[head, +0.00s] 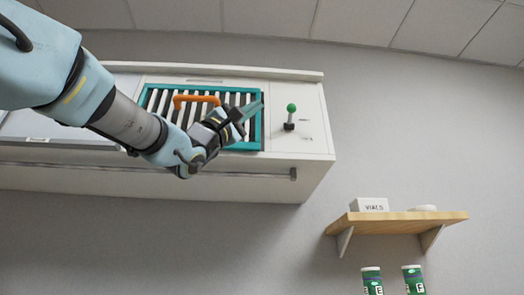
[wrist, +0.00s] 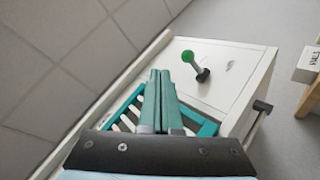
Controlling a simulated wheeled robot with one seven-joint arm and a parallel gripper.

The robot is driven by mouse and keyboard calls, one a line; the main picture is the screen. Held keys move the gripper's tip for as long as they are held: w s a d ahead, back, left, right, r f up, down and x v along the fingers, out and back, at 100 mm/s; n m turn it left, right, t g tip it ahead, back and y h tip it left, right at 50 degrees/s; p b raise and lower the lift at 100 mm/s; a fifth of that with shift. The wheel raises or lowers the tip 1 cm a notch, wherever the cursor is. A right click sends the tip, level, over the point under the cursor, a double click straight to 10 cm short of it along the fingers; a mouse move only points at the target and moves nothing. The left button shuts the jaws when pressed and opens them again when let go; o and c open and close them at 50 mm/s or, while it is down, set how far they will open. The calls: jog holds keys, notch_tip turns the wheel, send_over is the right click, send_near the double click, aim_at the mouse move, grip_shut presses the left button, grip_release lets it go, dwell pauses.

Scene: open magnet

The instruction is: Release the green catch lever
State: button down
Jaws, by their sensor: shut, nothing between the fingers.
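The green catch lever (head: 291,108) is a green ball on a short stalk with a dark base, on the white panel right of the teal-framed grille. It also shows in the wrist view (wrist: 188,57), where the stalk leans, with the ball up and left of the dark base. My gripper (head: 259,106) is over the right part of the grille, left of the lever. In the wrist view its teal fingers (wrist: 160,76) are together and empty, pointing just left of the lever. I see a gap between fingertips and lever in the head view.
The teal-framed grille (head: 252,146) has white bars and an orange handle (head: 196,98). A rail (head: 255,175) runs along the white cabinet's front. At right, a wooden shelf (head: 400,225) holds a VIALS box (head: 369,205). Two green canisters (head: 413,280) stand lower. The panel around the lever is mostly clear.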

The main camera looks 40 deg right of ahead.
jog(key=shift+s+a+f+b, duration=0.2)
jog(key=shift+a+f, duration=0.05)
jog(key=shift+a, duration=0.45)
jog(key=shift+s+a+f+b, duration=0.15)
jog(key=shift+a+f, duration=0.1)
jog(key=shift+a, duration=0.4)
